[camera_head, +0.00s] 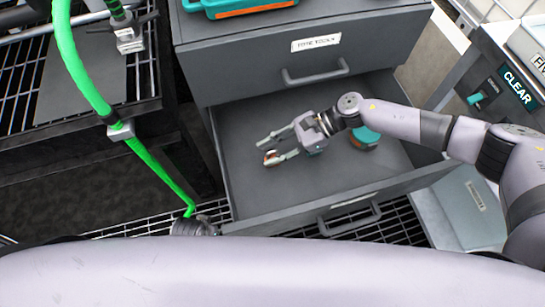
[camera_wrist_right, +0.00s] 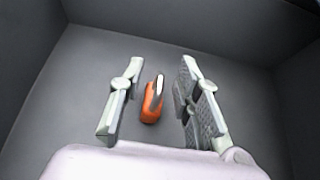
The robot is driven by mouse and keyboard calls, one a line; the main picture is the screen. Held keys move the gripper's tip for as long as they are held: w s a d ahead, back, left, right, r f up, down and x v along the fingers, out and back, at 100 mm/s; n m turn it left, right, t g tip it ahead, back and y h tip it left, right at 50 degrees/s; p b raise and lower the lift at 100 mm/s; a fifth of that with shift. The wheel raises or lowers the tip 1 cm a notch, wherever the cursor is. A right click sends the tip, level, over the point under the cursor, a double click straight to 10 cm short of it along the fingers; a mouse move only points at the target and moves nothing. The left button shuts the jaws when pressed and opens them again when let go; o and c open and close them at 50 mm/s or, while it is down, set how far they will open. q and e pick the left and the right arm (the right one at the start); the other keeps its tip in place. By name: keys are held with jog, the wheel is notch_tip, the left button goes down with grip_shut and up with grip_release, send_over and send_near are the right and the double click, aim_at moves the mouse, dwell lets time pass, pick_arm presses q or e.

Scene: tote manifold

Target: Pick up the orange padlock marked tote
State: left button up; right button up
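A small orange padlock (camera_wrist_right: 150,104) with a pale metal shackle lies on the floor of the open grey drawer (camera_head: 240,190). It also shows in the head view (camera_head: 271,157), small and close to my fingertips, and its marking cannot be read. My right gripper (camera_head: 266,152) reaches down into the drawer from the right. In the wrist view its two fingers (camera_wrist_right: 158,95) are spread on either side of the padlock, with a visible gap on both sides. My left gripper is not in view.
A teal object (camera_head: 364,136) lies in the drawer, partly hidden by my right arm. The closed upper drawer (camera_head: 355,60) bears a label and handle. A green hose (camera_head: 80,70) hangs at left. A CLEAR panel (camera_head: 517,86) stands at right. The drawer's left floor is bare.

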jog(key=shift+c, duration=0.6)
grip_shut()
